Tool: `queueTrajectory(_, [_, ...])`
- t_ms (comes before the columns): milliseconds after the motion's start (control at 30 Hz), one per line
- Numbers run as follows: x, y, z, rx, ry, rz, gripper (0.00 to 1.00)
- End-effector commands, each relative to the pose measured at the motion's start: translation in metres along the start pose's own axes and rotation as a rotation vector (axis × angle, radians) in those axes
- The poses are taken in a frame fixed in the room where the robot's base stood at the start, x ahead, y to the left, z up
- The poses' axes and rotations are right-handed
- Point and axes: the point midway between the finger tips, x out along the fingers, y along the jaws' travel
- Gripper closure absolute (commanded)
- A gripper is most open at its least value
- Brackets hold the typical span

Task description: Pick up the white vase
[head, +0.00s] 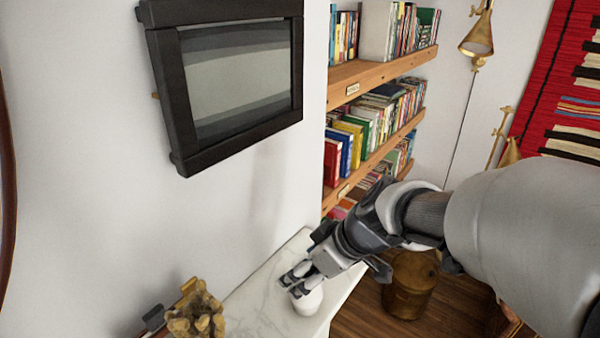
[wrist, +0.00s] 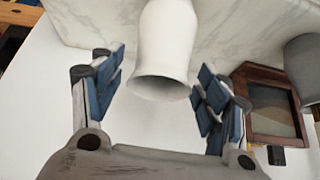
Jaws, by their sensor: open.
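The white vase (head: 308,301) stands on the white marble mantel (head: 262,302), partly hidden by my gripper (head: 293,281) in the head view. In the wrist view the vase (wrist: 166,40) appears upside down, with its flared mouth towards my palm. My gripper (wrist: 160,82) is open there, with one blue-padded finger on each side of the vase's mouth. A gap shows between each finger and the vase.
A golden ornament (head: 197,314) stands at the lower left. A dark-framed picture (head: 235,78) hangs on the white wall. Wooden bookshelves (head: 372,78) are behind, and a wooden barrel (head: 410,287) stands on the floor. A grey object (wrist: 304,65) is at the wrist view's right.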

Motion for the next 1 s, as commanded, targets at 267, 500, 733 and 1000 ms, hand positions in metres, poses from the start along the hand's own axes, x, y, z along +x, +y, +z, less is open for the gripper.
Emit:
queueTrajectory(267, [-0.0006,0.0002,-0.0002,0.0,0.001,0.0,0.45])
queueTrajectory(500, [-0.0008,0.0003,-0.0002,0.0,0.001,0.001,0.61])
queueTrajectory(733, [-0.0008,0.0002,-0.0002,0.0,0.001,0.001,0.76])
queueTrajectory(1000, [-0.0008,0.0002,-0.0003,0.0,0.001,0.001,0.94])
